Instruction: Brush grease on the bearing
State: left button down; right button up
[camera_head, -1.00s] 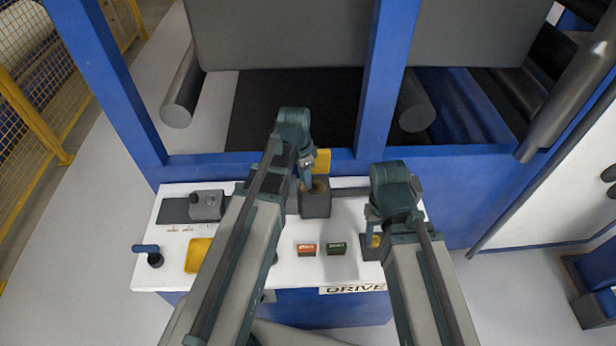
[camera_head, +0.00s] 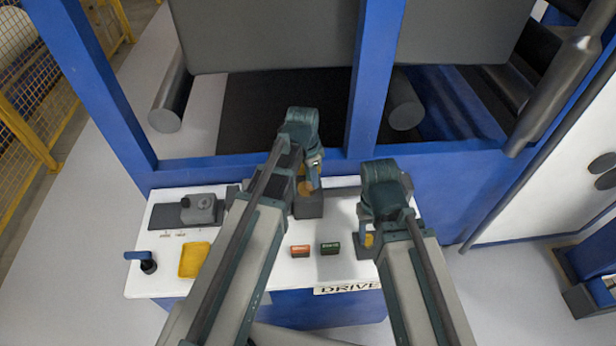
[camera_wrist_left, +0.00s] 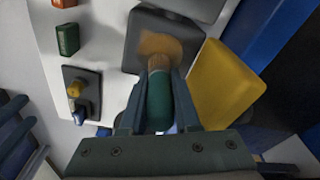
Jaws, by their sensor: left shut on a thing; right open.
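A brush with a green handle (camera_wrist_left: 158,104) is held in my left gripper (camera_wrist_left: 157,84), which is shut on it. The tan bristles (camera_wrist_left: 158,62) reach over a dark grey block (camera_wrist_left: 190,42), apparently the bearing's housing; this block is also in the head view (camera_head: 309,208). A brownish round patch (camera_wrist_left: 160,43) lies at the bristle tips; I cannot tell the bearing, grease and bristle ends apart. In the head view my left gripper (camera_head: 307,188) is above the block. My right gripper (camera_head: 369,239) is open beside the bench's right side, its fingers mostly hidden.
A yellow panel (camera_wrist_left: 225,84) adjoins the block. Blue frame posts (camera_head: 377,75) rise behind.

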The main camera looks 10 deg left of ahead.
pick_arm(q)
jog(key=shift+w+d, duration=0.2)
jog(key=shift+d, duration=0.4)
jog(key=shift+w+d, duration=0.2)
jog(key=shift+d, duration=0.4)
jog(key=shift+s+f, duration=0.1)
jog(key=shift+s+d, duration=0.15)
jog(key=shift+s, duration=0.4)
jog(key=shift+s+a, duration=0.25)
jog(key=shift+a, duration=0.6)
jog(key=shift+s+a, duration=0.2)
jog(key=shift+a, duration=0.6)
